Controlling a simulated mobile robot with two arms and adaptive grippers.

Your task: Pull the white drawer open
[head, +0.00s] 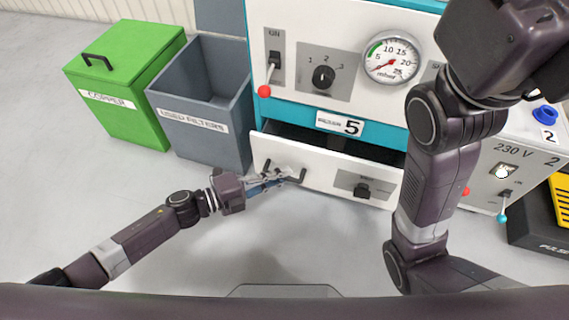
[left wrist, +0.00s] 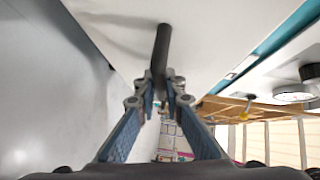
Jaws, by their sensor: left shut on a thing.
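The white drawer (head: 325,172) is at the bottom of the white and teal cabinet. It stands partly open, with a dark gap (head: 330,140) showing above its front. Its black handle (head: 297,176) is on the left part of the front. My left gripper (head: 283,177) is shut on this handle. In the left wrist view the dark handle bar (left wrist: 162,45) runs up from between the fingertips of my left gripper (left wrist: 163,92). My right arm crosses the right side of the head view, and its gripper is out of frame.
A green bin (head: 130,120) and a grey bin (head: 205,135) stand left of the cabinet. The cabinet's upper panel (head: 345,30) carries switches, a knob and a gauge (head: 391,57). A white 230 V unit (head: 515,165) is at the right. The floor before the drawer is clear.

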